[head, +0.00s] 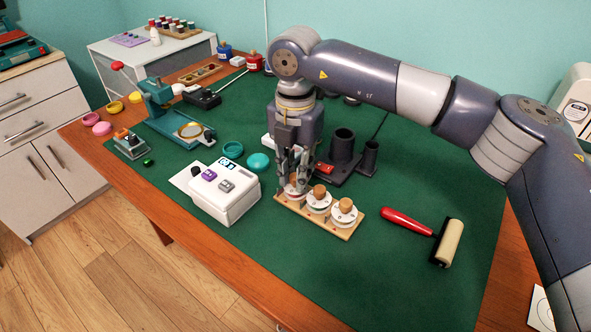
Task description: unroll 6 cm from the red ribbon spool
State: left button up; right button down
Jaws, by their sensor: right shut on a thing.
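A small wooden stand (346,234) on the green mat holds three white-topped spools in a row. The middle spool (319,202) and right spool (344,213) have cork-coloured knobs on top. My right gripper (298,180) points down over the left spool (294,194) and is shut on it, seemingly at its top. The fingers hide most of that knob. A little red shows at the left spool's edge, but the ribbon colours are too small to be sure of. No unrolled length of ribbon can be made out. My left gripper is not in view.
A white box device (225,205) stands just left of the stand. A dark holder with cylinders (343,146) is behind it. A red-handled roller (447,243) lies to the right. The mat (330,290) is clear in front.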

jog(key=shift+n, duration=0.9)
jog(key=n, duration=1.2)
jog(key=shift+n, duration=0.3)
jog(key=n, duration=0.3)
jog(key=shift+n, duration=0.3)
jog(key=n, duration=0.3)
jog(key=shift+n, duration=0.4)
jog(key=n, duration=0.8)
jog(key=shift+p, duration=0.3)
jog(key=shift+n, duration=1.8)
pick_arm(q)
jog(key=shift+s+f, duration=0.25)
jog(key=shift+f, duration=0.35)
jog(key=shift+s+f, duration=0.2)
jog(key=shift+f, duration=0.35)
pick_arm(e)
jog(key=shift+n, duration=0.3)
